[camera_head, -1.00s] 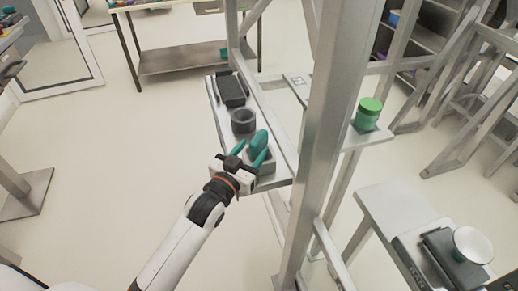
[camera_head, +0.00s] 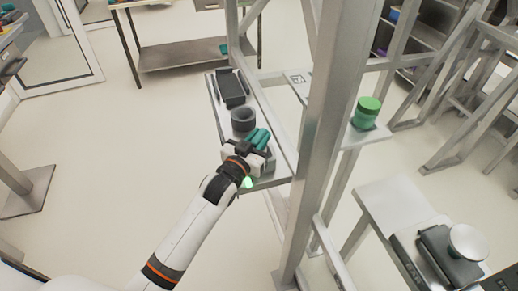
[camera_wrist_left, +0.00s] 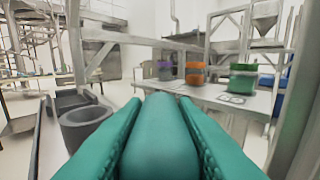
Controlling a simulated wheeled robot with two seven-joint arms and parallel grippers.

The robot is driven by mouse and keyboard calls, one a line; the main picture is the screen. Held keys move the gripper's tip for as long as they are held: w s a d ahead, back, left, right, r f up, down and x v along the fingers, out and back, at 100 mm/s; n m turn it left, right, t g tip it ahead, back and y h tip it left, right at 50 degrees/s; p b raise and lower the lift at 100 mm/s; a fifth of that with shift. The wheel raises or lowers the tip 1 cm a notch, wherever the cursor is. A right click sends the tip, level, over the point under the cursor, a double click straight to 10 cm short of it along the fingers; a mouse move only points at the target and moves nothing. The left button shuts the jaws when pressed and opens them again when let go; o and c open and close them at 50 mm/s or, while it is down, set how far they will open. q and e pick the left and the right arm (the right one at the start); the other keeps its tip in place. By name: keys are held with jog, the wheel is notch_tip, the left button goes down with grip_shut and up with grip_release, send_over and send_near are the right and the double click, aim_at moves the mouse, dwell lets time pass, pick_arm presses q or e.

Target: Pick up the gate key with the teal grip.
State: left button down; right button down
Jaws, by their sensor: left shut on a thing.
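The gate key's teal grip (camera_wrist_left: 160,142) fills the space between the two teal fingers of my left gripper (camera_wrist_left: 160,118) in the left wrist view. The fingers touch it from both sides. In the head view my left gripper (camera_head: 259,139) is over the near end of a narrow grey shelf (camera_head: 272,180), shut on the grip. A grey holder (camera_head: 269,163) shows partly behind the gripper. The lower part of the key is hidden, so I cannot tell whether it is still in the holder. My right gripper is not in view.
A dark grey cup (camera_head: 243,119) and a black tray (camera_head: 232,89) stand farther along the shelf. A thick metal post (camera_head: 333,130) rises just right of it. A green jar (camera_head: 367,112) stands on a side shelf. The floor left of the shelf is clear.

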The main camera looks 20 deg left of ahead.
pick_arm(q)
notch_tip(320, 180, up, 10)
jog(key=shift+r+b, duration=0.1)
jog(key=shift+b, duration=0.2)
dwell(0.3)
notch_tip(320, 180, up, 6)
jog(key=p, duration=0.6)
jog(key=shift+p, duration=0.35)
dwell(0.5)
